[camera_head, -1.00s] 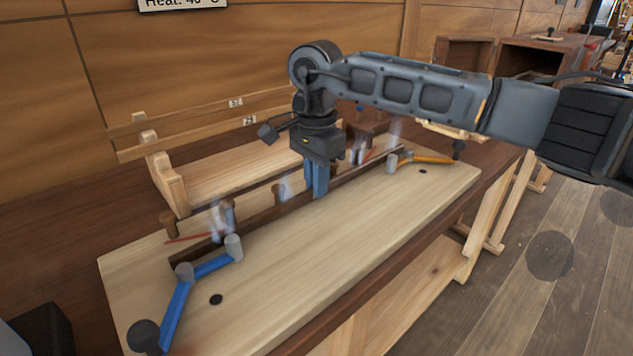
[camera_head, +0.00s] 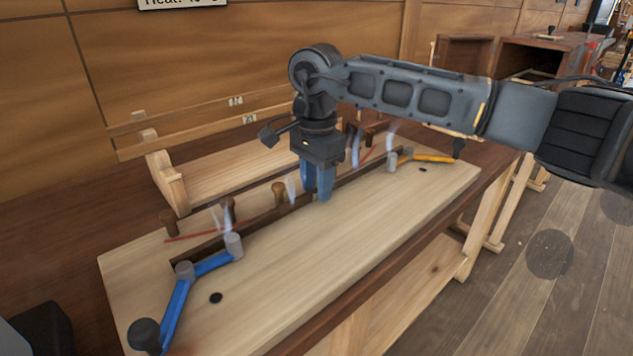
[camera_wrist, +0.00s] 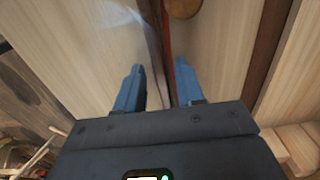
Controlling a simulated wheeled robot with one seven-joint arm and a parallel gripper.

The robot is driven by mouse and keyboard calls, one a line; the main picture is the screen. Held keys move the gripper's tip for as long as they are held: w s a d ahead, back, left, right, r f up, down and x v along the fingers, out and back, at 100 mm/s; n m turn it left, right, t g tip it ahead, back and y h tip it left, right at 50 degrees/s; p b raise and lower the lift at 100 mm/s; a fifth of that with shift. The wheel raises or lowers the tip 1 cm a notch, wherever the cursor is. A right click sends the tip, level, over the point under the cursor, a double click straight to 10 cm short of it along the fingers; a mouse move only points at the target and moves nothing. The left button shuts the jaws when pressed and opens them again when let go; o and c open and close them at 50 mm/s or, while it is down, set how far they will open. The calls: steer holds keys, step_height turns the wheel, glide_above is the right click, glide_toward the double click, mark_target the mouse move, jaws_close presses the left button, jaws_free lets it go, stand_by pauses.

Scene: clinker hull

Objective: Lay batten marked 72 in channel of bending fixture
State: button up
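The bending fixture (camera_head: 340,245) is a pale board on the bench with pegs and clamp levers. A long dark brown batten (camera_head: 262,220) stands on edge along the row of pegs, and no number is readable on it. Whether it is fully down in the channel I cannot tell. My gripper (camera_head: 316,192) is low over the batten's middle with its blue fingers spread. In the wrist view the batten (camera_wrist: 152,25) runs between the two fingers, with gaps beside it.
A blue lever (camera_head: 178,305) is at the near left and an orange lever (camera_head: 432,158) at the far right. Wooden pegs (camera_head: 278,193) and a red line lie behind the batten. A rack (camera_head: 165,182) behind holds light battens with small labels (camera_head: 235,101), too blurred to read.

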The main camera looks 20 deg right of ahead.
mark_target(316, 188)
step_height(316, 188, up, 12)
steer(key=shift+b, duration=0.3)
